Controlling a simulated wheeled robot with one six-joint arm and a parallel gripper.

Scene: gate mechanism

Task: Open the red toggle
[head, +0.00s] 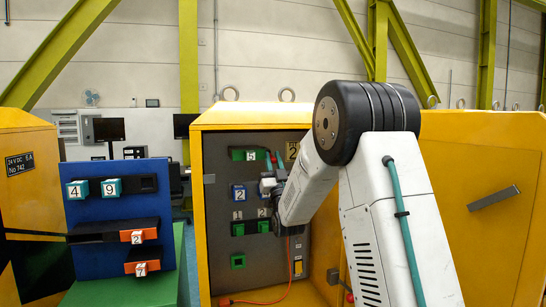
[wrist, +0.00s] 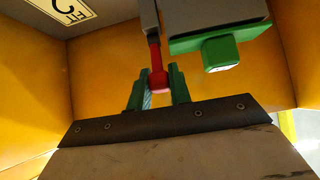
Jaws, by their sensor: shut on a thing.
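The red toggle (wrist: 157,72) hangs from a grey bar in the wrist view, with a rounded red end. My gripper (wrist: 158,91) has green fingers, one on each side of that end, and is shut on it. In the head view my gripper (head: 274,170) is at the upper part of the grey panel (head: 222,218) inside the yellow cabinet (head: 200,180). A small red part of the toggle (head: 268,161) shows there beside a green block. My arm hides much of the panel's right side.
A green block (wrist: 220,53) is close right of the toggle in the wrist view. Blue and green numbered blocks sit lower on the panel, and an orange cable (head: 290,262) hangs there. The open yellow door (head: 500,215) is at right, a blue board (head: 110,225) at left.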

